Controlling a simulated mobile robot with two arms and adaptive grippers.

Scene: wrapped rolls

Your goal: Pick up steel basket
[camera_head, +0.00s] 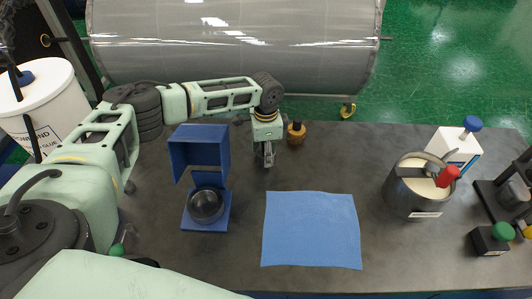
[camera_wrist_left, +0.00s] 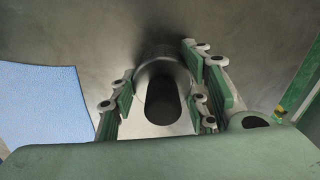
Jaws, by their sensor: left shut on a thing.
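My left gripper (camera_head: 268,156) points down over the dark table behind the blue cloth, left of the small brown knobbed object. In the left wrist view its green-padded fingers (camera_wrist_left: 165,95) stand on either side of a grey metal cup-like cylinder (camera_wrist_left: 160,65) with a dark oval opening, which looks like the steel basket. The gripper is shut on it. In the head view the fingers mostly hide it, and I cannot tell whether it touches the table. My right gripper is not in view.
A blue stand (camera_head: 194,146) with a dark round bowl (camera_head: 206,205) is left of the gripper. The blue cloth (camera_head: 312,230) lies flat in front. Bare table surrounds the cloth.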

